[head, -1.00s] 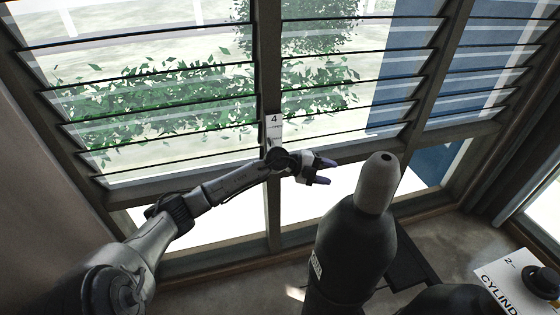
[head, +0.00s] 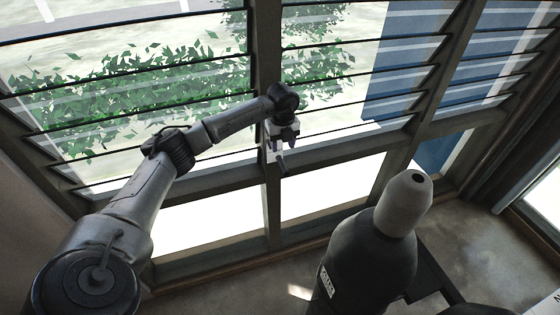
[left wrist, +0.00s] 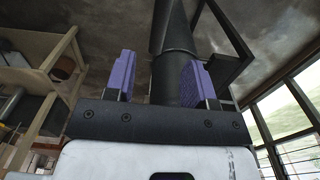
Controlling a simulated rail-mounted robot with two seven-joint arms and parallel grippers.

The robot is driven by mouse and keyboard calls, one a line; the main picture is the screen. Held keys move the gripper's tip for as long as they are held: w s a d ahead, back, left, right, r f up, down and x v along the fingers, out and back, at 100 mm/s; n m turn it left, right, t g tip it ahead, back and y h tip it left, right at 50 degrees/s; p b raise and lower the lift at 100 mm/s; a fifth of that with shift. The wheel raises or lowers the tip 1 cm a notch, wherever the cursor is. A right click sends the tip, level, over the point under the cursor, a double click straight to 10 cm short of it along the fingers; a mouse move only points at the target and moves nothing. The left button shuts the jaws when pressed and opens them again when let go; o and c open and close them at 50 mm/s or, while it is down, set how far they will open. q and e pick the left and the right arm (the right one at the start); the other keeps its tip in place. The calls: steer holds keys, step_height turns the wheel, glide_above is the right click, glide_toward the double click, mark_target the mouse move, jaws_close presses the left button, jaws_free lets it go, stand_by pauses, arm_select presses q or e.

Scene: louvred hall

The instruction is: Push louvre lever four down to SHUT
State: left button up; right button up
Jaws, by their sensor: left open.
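The number 4 label plate on the window post is almost wholly covered by my left gripper (head: 279,163) in the head view. Lever four cannot be told apart from the gripper there, so its position is unclear. My left gripper hangs in front of the post, fingers pointing down, near the lower rail of the louvres. In the left wrist view the purple fingers (left wrist: 162,76) stand apart with nothing held between them. No lever can be made out in that view. I cannot tell whether the gripper touches the lever or plate. My right gripper is not in view.
A dark gas cylinder with a grey cap (head: 406,203) stands right of the gripper, below the window. Louvre slats (head: 340,78) span both sides of the post. Wooden shelves (left wrist: 38,85) show at left in the left wrist view. Open space lies between gripper and cylinder.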

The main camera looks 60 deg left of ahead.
mark_target(283, 164)
arm_select(q)
steer(key=f+b, duration=0.4)
steer(key=f, duration=0.1)
steer(key=f+b, duration=0.2)
steer(key=f, duration=0.1)
steer(key=shift+d+f, duration=0.15)
steer(key=shift+d, duration=0.1)
steer(key=shift+r, duration=0.2)
steer(key=shift+f, duration=0.2)
steer(key=shift+f+b, duration=0.4)
steer(key=shift+f, duration=0.3)
steer(key=shift+c, duration=0.4)
steer(key=c, duration=0.7)
jaws_close()
